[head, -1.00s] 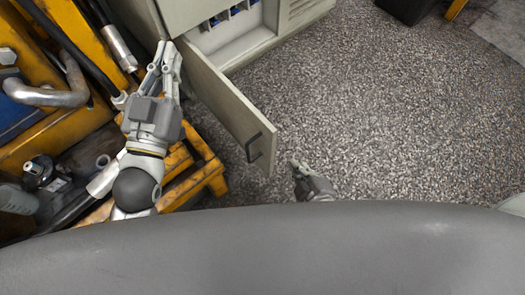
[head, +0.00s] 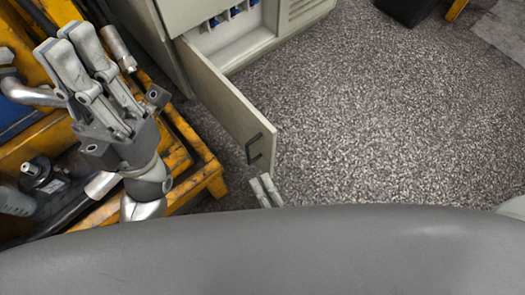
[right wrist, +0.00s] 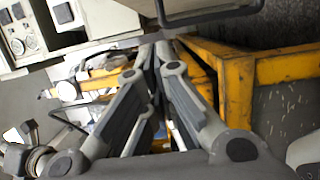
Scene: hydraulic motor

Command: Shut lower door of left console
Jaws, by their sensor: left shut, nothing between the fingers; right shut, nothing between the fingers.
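The beige console (head: 185,12) stands at the top of the head view. Its lower door (head: 222,98) hangs wide open, jutting toward me, with a dark bar handle (head: 255,148) near its free end. My left gripper (head: 64,38) is shut and empty, raised over the yellow frame left of the door and apart from it. My right gripper (head: 262,182) is shut and empty, just below the door's free end; my own body hides the rest of that arm. In the right wrist view, the right gripper's fingertips (right wrist: 156,48) lie close below a dark handle bar (right wrist: 210,15).
A yellow frame (head: 190,135) with pipes and machine parts lies left of the door. Blue items (head: 235,12) show inside the open compartment. The speckled floor (head: 390,120) to the right of the door is clear. A dark box (head: 408,10) stands at the top right.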

